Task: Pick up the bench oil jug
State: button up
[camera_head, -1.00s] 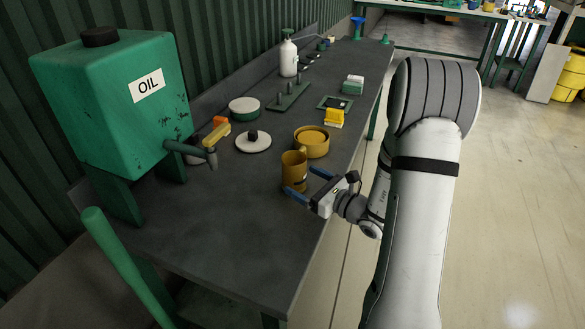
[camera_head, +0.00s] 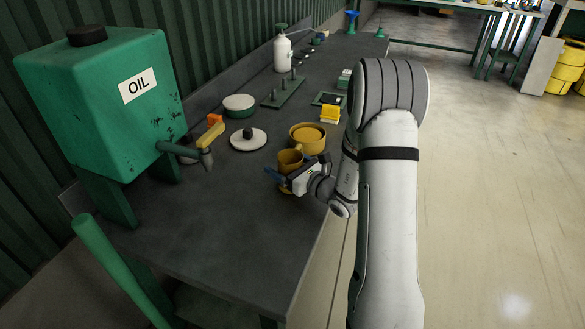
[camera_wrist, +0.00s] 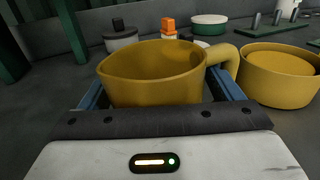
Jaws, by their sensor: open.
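The bench oil jug is most likely the mustard-yellow open jug (camera_head: 290,157) with a spout and side handle, upright near the bench's right edge. In the wrist view the jug (camera_wrist: 155,70) stands between the fingers, its handle to the right. My gripper (camera_head: 292,172) is at the jug's lower part, and its body hides some of the jug in the head view. In the wrist view the blue fingers of my gripper (camera_wrist: 160,98) are spread on either side of the jug. The jug's base is hidden, and I cannot tell whether the fingers touch it.
A yellow round bowl (camera_head: 307,138) stands close behind the jug, right of it in the wrist view. A white lid with a black knob (camera_head: 248,139), a green oil tank (camera_head: 100,105) and a peg rack (camera_head: 282,91) are on the bench. The bench front (camera_head: 225,235) is clear.

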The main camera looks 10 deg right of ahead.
jog(key=c, duration=1.1)
jog(key=shift+c, duration=0.2)
